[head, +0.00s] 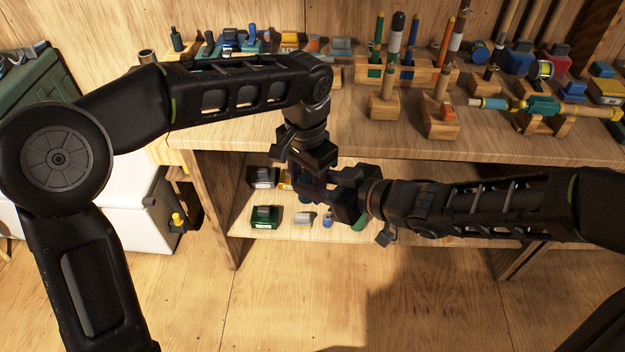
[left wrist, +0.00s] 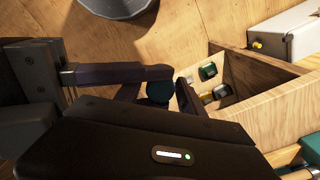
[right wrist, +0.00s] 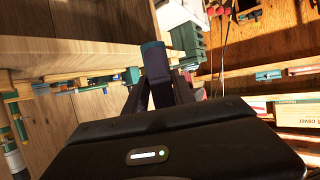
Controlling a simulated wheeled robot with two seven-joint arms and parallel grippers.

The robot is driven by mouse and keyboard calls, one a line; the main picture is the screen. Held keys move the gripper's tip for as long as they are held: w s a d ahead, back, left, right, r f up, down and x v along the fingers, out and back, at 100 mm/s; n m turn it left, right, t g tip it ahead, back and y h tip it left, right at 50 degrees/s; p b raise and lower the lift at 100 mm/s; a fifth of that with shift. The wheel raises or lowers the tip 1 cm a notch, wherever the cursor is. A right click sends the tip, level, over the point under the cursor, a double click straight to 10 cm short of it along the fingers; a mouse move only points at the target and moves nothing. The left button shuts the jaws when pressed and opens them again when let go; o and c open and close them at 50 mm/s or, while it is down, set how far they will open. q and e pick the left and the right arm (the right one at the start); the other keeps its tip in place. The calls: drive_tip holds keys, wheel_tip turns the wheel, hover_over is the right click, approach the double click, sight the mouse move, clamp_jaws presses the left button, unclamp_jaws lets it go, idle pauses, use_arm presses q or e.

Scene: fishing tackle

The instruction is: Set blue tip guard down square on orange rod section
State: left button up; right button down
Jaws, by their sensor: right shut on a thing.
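My right gripper (head: 345,190) comes in from the right and is shut on a small dark blue-teal thing, likely the blue tip guard (left wrist: 160,92), mostly hidden by the fingers. My left gripper (head: 316,182) reaches down from above and meets the right one in front of the shelf opening. The two overlap, so whether its jaws are open or shut does not show clearly. An upright orange rod section (head: 447,40) stands among the rods on the bench top, well up and right of both grippers. Other orange-coloured rods stand close by.
The wooden bench top (head: 300,118) holds rod stands, small tackle and a teal-and-yellow rod on a cradle (head: 540,106). Its front edge lies above and behind the grippers. The lower shelf holds small items, including a green box (head: 264,217). A white cooler (head: 130,215) stands left.

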sight(306, 177)
use_arm(q)
drive_tip(key=shift+o, duration=0.8)
wheel_tip(306, 177, up, 8)
drive_tip(key=shift+f, duration=0.2)
